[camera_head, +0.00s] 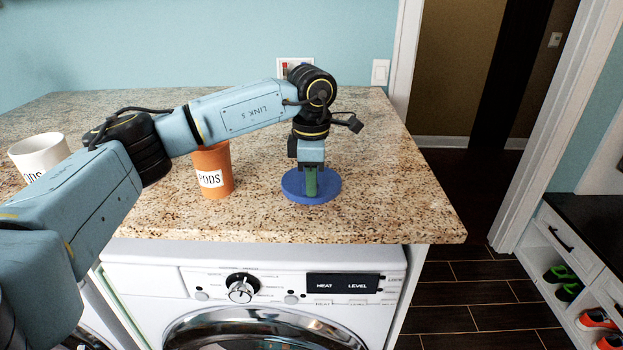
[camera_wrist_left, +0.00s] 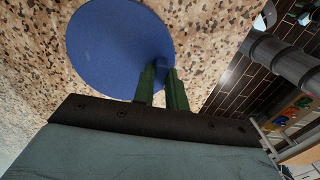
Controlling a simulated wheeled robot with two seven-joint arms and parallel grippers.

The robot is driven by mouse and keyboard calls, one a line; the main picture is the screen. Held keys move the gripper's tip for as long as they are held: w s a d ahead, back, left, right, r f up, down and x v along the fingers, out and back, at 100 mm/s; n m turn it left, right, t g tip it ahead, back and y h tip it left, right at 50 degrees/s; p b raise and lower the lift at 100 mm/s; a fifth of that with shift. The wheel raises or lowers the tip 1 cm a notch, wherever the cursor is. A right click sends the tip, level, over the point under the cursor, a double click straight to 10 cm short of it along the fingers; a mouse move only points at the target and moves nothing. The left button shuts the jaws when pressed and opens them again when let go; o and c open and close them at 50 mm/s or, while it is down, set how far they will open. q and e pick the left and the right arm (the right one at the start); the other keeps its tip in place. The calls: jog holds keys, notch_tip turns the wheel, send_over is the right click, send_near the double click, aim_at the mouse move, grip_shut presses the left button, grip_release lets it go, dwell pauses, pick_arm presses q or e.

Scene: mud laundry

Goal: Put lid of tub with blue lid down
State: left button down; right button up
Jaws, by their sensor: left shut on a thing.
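The round blue lid (camera_head: 292,189) is at the granite countertop near its front edge, lying roughly flat. I cannot tell whether it touches the counter or hangs just above it. My left gripper (camera_head: 311,188) points down and is shut on the lid. My right gripper is not in view.
A white tub (camera_head: 38,155) marked PODS stands at the far left of the countertop (camera_head: 400,205). A white washer (camera_head: 200,270) is under the counter. The counter right of the lid is clear up to its edge. A shoe shelf (camera_head: 560,245) stands at the right.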

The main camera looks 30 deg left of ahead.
pick_arm(q)
jog(key=shift+f, duration=0.15)
jog(key=c, duration=1.4)
grip_release()
jog(key=shift+c, duration=0.2)
jog(key=shift+r, duration=0.25)
notch_tip(320, 180, up, 12)
jog(key=shift+b, duration=0.35)
jog(key=shift+f, duration=0.1)
